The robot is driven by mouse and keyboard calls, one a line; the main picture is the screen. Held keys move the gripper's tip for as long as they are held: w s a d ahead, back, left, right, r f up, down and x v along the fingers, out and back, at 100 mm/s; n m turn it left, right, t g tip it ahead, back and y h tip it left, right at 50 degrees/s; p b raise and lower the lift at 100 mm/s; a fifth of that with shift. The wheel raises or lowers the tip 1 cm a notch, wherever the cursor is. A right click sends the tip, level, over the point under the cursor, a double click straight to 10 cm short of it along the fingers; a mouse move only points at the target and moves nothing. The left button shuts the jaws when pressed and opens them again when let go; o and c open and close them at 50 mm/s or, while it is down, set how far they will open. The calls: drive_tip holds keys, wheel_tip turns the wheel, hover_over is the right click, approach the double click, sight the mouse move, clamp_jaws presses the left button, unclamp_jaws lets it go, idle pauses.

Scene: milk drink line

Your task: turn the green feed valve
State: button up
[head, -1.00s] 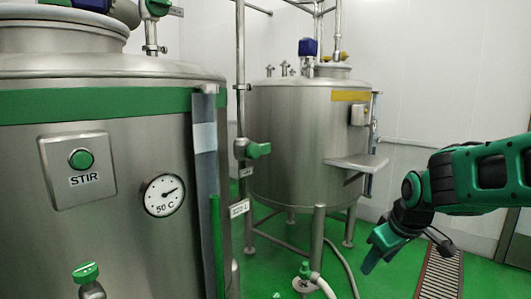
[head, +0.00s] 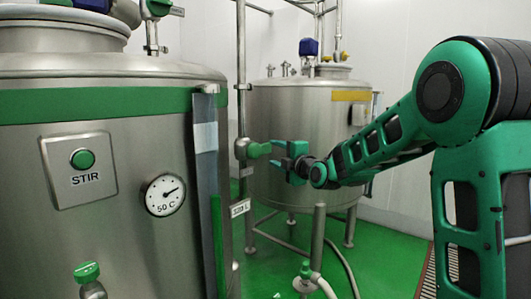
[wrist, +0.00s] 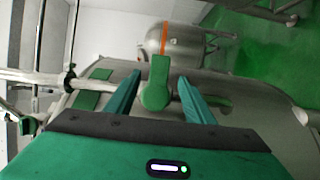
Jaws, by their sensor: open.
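The green feed valve (head: 257,149) is a green lever handle on a vertical steel pipe between the two tanks in the head view. It also shows in the wrist view (wrist: 157,82), standing between my two fingers. My gripper (head: 276,151) is open, its fingertips close to the right end of the handle in the head view. In the wrist view my gripper (wrist: 160,95) has a finger on each side of the handle, with a visible gap on both sides. The pipe behind the handle is partly hidden in the wrist view.
A large steel tank (head: 120,225) with a STIR button (head: 83,158) and a temperature dial (head: 165,195) fills the left. A second tank (head: 310,120) stands behind my gripper. Another green-handled valve (head: 88,273) is low at the left.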

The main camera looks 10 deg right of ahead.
sight(267, 149)
drive_tip(key=x, duration=0.8)
drive_tip(key=shift+w, duration=0.3)
clamp_jaws()
